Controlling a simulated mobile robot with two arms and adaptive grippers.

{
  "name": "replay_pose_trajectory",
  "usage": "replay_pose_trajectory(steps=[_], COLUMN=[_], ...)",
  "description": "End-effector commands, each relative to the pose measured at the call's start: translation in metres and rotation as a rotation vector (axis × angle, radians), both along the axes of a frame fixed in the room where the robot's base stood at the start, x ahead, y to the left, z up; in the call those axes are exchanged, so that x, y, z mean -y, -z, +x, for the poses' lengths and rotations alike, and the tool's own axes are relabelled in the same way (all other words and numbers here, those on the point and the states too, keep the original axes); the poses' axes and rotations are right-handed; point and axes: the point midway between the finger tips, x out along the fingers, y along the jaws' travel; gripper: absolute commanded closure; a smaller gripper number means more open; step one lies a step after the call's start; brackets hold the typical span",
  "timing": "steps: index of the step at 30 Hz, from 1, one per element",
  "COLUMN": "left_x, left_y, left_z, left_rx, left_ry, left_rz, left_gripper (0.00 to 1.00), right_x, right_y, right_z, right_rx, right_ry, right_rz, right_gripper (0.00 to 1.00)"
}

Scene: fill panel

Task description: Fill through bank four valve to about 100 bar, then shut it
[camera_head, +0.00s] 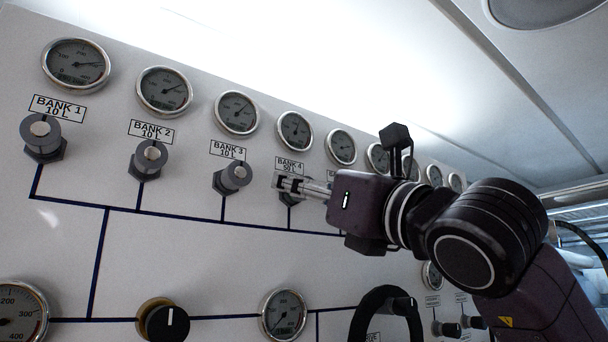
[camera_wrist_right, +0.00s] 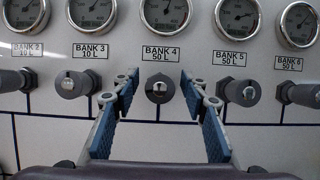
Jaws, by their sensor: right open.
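The bank four valve (camera_wrist_right: 158,86) is a dark grey round knob with a bright centre, under the label "BANK 4 50 L" (camera_wrist_right: 161,54). My right gripper (camera_wrist_right: 162,90) is open, with one blue-padded finger on each side of that knob; I cannot tell if they touch it. In the head view my right gripper (camera_head: 287,186) is at the panel just below the bank four label (camera_head: 289,166) and hides most of the valve. The bank four gauge (camera_head: 295,130) is above; its reading is too small to tell. My left gripper is not in view.
The bank 3 valve (camera_wrist_right: 75,84) and bank 5 valve (camera_wrist_right: 243,91) stand close on either side. Lower on the panel (camera_head: 185,250) are a black knob (camera_head: 168,322), a small gauge (camera_head: 283,315), a large gauge (camera_head: 18,312) and a black curved handle (camera_head: 372,312).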

Motion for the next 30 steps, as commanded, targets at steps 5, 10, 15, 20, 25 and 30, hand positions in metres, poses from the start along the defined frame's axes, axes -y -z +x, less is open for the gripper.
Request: replay_pose_trajectory(steps=[5,10,15,20,25,30], left_x=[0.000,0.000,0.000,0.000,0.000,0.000], left_y=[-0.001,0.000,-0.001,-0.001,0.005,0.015], left_z=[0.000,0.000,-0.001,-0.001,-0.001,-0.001], left_rx=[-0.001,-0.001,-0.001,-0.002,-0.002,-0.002], left_ry=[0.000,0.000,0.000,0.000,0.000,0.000], left_rz=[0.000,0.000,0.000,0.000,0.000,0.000], left_gripper=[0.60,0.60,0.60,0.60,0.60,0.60], right_x=[-0.001,-0.001,-0.001,-0.001,-0.001,-0.001], right_y=[0.000,0.000,0.000,0.000,0.002,0.002], right_z=[0.002,0.001,0.001,0.001,0.001,0.001], right_rx=[-0.001,0.000,0.000,0.000,0.016,0.071], right_ry=[0.000,-0.001,-0.001,-0.001,-0.001,-0.001], right_rz=[-0.001,0.000,0.000,0.000,-0.022,-0.096], right_gripper=[0.59,0.65,0.84,1.00,1.00,1.00])
